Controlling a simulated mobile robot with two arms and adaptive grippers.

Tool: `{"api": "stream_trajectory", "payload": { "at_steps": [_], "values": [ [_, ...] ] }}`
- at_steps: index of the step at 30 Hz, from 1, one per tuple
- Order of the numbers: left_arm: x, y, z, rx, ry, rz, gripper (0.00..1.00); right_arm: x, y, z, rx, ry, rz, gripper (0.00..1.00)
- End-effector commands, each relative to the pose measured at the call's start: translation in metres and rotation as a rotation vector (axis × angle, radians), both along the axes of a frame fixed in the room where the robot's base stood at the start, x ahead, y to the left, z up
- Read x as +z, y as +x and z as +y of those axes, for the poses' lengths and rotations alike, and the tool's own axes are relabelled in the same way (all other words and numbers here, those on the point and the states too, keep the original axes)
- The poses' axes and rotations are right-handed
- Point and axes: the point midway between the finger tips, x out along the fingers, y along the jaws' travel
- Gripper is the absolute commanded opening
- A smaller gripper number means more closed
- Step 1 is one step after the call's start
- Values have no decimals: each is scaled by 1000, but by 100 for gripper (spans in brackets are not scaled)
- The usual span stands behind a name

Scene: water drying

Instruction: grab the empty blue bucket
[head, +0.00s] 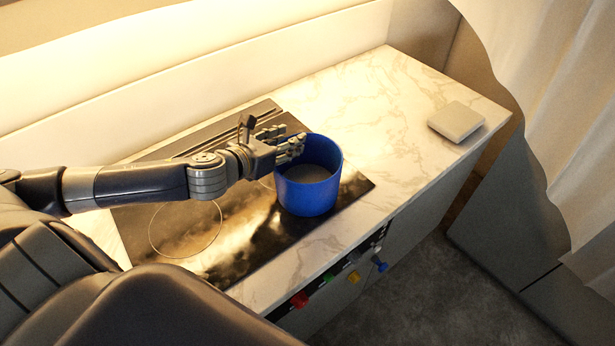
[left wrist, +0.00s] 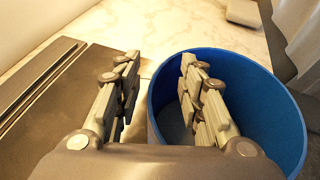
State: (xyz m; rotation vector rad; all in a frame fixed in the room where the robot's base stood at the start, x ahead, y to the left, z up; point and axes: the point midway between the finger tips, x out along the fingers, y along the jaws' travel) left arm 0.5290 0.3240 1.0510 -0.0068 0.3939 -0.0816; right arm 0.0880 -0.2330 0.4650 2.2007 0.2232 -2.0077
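The blue bucket (head: 308,194) stands upright on the dark cooktop (head: 215,245) in the head view. A flat greyish surface shows inside it. My left gripper (head: 291,144) reaches in from the left at the bucket's rim. In the left wrist view, my left gripper (left wrist: 160,60) has its fingers apart. The near-left wall of the bucket (left wrist: 245,85) lies between them, with one finger outside and the other over the opening. Part of the rim is hidden by the gripper. I cannot tell whether the fingers touch the wall. My right gripper is not in view.
A light square block (head: 456,121) lies on the marble counter (head: 385,95) at the right. Coloured knobs, including a red one (head: 299,299) and a blue one (head: 380,265), stick out from the front. White curtains (head: 565,110) hang at the right. The counter between bucket and block is clear.

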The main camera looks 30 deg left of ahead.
Motion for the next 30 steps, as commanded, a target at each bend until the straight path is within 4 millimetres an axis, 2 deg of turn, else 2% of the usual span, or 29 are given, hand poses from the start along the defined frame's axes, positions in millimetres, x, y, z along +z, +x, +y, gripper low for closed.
{"api": "stream_trajectory", "payload": {
  "at_steps": [6, 11, 23, 26, 30],
  "values": [
    [0, 0, 0, 0, 0, 0, 36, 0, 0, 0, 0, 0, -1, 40],
    [0, 0, 0, 0, 0, 0, 0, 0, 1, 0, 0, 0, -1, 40],
    [2, 0, 0, -1, -1, -2, 0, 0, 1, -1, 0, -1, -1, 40],
    [11, 1, -1, -3, -1, -4, 0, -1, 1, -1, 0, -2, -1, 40],
    [32, 1, 0, -3, 4, -6, 0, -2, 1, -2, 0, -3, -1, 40]
  ]
}}
